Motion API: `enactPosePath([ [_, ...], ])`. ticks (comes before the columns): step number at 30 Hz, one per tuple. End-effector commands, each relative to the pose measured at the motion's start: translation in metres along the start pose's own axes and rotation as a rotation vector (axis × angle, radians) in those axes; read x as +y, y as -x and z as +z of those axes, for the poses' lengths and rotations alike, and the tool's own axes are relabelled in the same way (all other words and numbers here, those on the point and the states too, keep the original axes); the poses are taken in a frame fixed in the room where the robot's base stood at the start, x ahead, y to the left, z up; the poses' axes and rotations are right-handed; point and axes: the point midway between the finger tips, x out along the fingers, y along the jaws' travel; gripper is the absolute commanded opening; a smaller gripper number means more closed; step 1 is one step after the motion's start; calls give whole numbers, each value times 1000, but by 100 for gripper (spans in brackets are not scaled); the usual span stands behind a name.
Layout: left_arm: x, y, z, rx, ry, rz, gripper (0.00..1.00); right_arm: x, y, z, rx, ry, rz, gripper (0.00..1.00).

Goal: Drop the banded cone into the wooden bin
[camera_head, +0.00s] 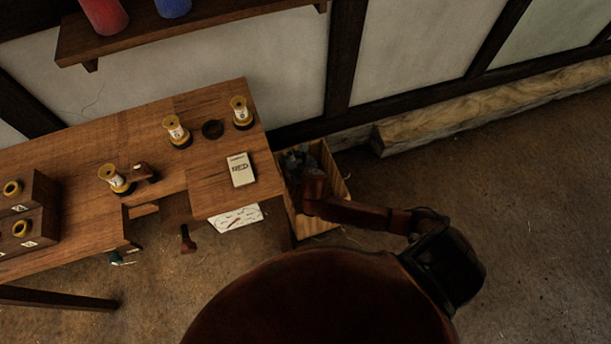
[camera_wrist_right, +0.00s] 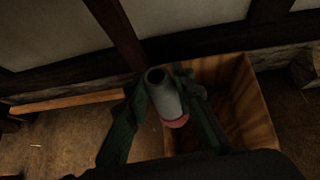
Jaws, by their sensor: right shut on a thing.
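My right gripper (camera_head: 297,160) is over the wooden bin (camera_head: 330,158) in the head view. In the right wrist view its dark green fingers (camera_wrist_right: 168,105) are shut on a grey cone (camera_wrist_right: 160,92) with a pinkish-red band at its lower end. The cone's open narrow end faces up toward the camera. In the right wrist view the bin (camera_wrist_right: 243,90) lies below and to the right of the cone, its inside dark. In the head view the cone is hard to make out against the gripper. My left gripper is not in view.
A wooden table (camera_head: 85,215) left of the bin carries several yellow-ended spools, a small card box (camera_head: 240,169) and a dark ring (camera_head: 212,129). A wall stands behind the bin. A timber beam (camera_head: 480,105) lies along it. Floor to the right is clear.

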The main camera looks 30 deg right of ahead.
Motion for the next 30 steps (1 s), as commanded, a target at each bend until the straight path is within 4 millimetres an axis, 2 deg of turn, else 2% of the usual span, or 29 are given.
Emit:
enactPosePath([
  [1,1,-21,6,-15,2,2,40,-6,-34,-21,8,-7,-15,1],
  [3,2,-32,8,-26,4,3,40,-14,-63,-30,8,-19,-29,1],
  [6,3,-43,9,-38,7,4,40,-23,-94,-40,7,-33,-47,1],
  [9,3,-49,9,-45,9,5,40,-29,-113,-45,4,-43,-58,1],
  [13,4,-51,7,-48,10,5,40,-33,-125,-48,1,-49,-66,1],
  [17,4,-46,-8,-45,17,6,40,-34,-133,-58,2,-52,-67,1],
  [23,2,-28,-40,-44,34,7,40,-34,-151,-83,4,-52,-67,1],
  [30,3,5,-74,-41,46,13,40,-34,-170,-109,5,-51,-67,1],
])
